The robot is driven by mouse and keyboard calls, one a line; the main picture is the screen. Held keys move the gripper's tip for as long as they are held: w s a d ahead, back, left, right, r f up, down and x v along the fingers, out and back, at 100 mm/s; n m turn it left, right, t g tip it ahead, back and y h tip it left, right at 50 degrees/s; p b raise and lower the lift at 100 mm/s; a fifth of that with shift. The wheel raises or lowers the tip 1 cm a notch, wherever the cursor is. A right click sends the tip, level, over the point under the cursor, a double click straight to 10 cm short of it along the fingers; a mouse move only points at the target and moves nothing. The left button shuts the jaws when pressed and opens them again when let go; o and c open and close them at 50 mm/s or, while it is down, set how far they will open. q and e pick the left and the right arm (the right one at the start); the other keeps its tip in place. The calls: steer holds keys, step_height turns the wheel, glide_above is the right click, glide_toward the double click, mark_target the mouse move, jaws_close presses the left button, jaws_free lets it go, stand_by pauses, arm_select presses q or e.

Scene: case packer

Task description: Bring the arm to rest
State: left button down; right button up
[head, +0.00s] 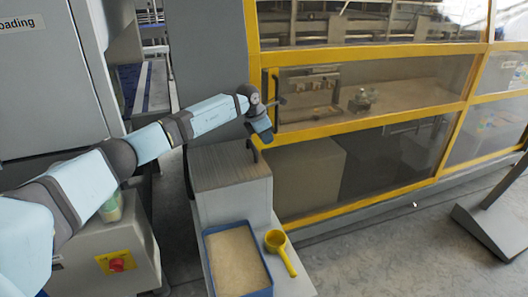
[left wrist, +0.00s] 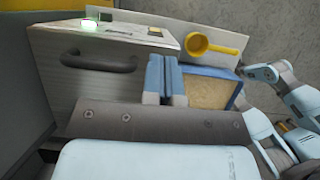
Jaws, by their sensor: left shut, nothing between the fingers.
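My left arm reaches in from the left in the head view, with pale blue and dark grey links. Its left gripper (head: 262,136) is in front of the yellow-framed machine, above a grey box with a dark handle. In the left wrist view the two blue fingers of the left gripper (left wrist: 166,78) are together with nothing between them. The dark handle (left wrist: 98,63) is to the left of the fingers there. My right gripper does not show; pale blue arm links at the right edge of the wrist view are mine.
A blue tray (head: 208,262) of pale material and a yellow scoop (head: 276,241) are on the ledge below the grey box (head: 232,195). The machine's yellow frame (head: 370,122) is close behind the gripper. Grey floor (head: 400,250) is open to the right.

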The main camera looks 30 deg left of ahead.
arm_select(q)
steer(key=s+d+f+n+t+h+p, duration=0.1)
steer(key=s+d+f+n+h, duration=0.3)
steer(key=d, duration=0.6)
steer(key=s+d+f+n+t+h, duration=0.1)
steer(key=s+d+f+h, duration=0.1)
steer(key=s+d+h, duration=0.6)
steer(key=s+d+f+n+t+h+p, duration=0.1)
steer(key=s+d+f+n, duration=0.2)
steer(key=d, duration=0.8)
steer(key=s+a+f+n+t+y+p, duration=0.1)
steer(key=s+f+n+y, duration=0.3)
steer(key=s+n, duration=0.6)
steer(key=s+a+f+n+t+y+p, duration=0.1)
steer(key=s+a+f+n+t+y, duration=0.1)
steer(key=s+f+n, duration=0.4)
steer(key=s+a+f+n+t+y, duration=0.1)
steer(key=s+a+f+n+y, duration=0.2)
steer(key=s+n, duration=1)
steer(key=f+n+y, duration=0.2)
steer(key=n+y, duration=0.1)
steer(key=shift+s+n+p, duration=0.35)
steer(key=shift+n+p, duration=0.05)
